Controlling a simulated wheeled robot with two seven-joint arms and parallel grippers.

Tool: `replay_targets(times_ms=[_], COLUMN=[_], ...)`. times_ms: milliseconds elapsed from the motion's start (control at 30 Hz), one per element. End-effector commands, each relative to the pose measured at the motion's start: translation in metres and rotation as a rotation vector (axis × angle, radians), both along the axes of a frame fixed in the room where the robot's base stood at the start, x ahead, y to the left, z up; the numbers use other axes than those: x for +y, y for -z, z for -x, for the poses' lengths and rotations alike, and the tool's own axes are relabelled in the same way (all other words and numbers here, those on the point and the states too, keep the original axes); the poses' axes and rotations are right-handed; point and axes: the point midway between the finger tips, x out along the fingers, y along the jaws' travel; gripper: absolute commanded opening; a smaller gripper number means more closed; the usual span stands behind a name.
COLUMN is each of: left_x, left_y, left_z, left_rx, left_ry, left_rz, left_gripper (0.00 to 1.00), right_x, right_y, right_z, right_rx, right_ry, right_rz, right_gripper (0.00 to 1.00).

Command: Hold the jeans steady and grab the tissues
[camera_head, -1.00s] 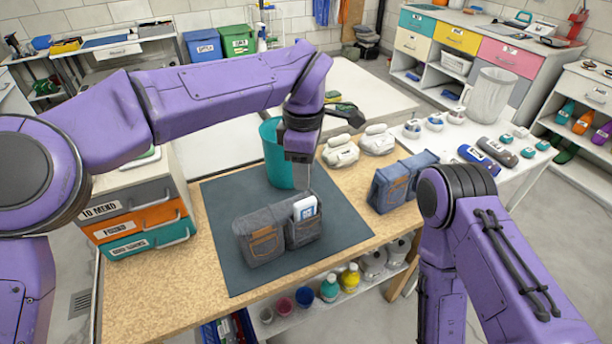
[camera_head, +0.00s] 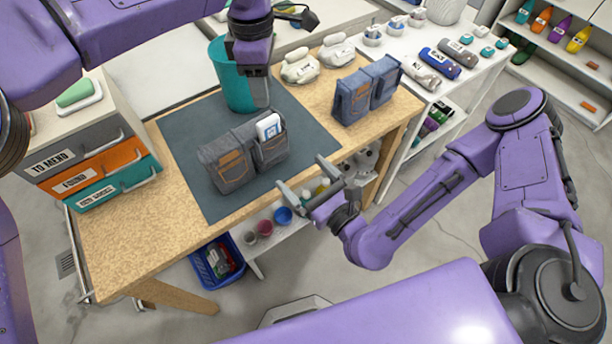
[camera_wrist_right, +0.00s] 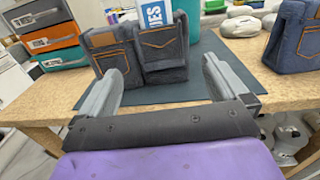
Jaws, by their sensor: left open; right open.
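The folded dark denim jeans (camera_head: 231,173) stand on the dark mat, with two pockets facing me. They also show in the right wrist view (camera_wrist_right: 113,57). A white and blue pack of tissues (camera_head: 268,127) sticks up from the right pocket; its lettered front shows in the right wrist view (camera_wrist_right: 154,16), its lower part hidden. My left gripper (camera_head: 261,98) hangs pointing down behind the jeans, in front of the teal bin; it is open and empty. My right gripper (camera_head: 301,173) is open and empty at the table's front edge, its fingers (camera_wrist_right: 162,70) pointing towards the jeans.
The teal bin (camera_head: 229,85) stands behind the jeans. A second, bluer denim piece (camera_head: 352,98) stands to the right. Labelled drawers (camera_head: 108,172) stand at the left. The mat (camera_head: 205,123) has free room around the jeans. A shelf with pots lies below the table's front edge.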

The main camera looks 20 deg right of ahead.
Motion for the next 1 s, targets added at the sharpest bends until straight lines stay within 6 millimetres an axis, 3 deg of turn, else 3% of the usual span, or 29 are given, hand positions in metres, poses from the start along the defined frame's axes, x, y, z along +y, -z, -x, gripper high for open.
replay_targets(times_ms=[167, 500, 700, 900, 933, 1000], left_x=[0.0, 0.0, 0.0, 0.0, 0.0, 0.0], left_y=[0.0, 0.0, 0.0, 0.0, 0.0, 0.0], left_z=[0.0, 0.0, 0.0, 0.0, 0.0, 0.0], left_rx=[0.0, 0.0, 0.0, 0.0, 0.0, 0.0], left_ry=[-0.001, -0.001, 0.0, 0.0, 0.0, 0.0], left_rz=[0.0, 0.0, 0.0, 0.0, 0.0, 0.0], left_gripper=[0.43, 0.43, 0.43, 0.43, 0.43, 0.43], right_x=[0.009, 0.033, 0.038, 0.038, 0.038, 0.038], right_y=[-0.001, 0.0, 0.0, 0.001, 0.001, 0.001], right_z=[-0.02, -0.083, -0.097, -0.098, -0.098, -0.097], right_rx=[0.002, 0.005, 0.007, 0.008, 0.008, 0.008], right_ry=[-0.003, -0.003, -0.002, -0.002, -0.002, -0.002], right_rz=[-0.013, -0.009, -0.01, -0.01, -0.01, -0.009], right_gripper=[1.0, 1.0, 1.0, 1.0, 0.97, 0.74])
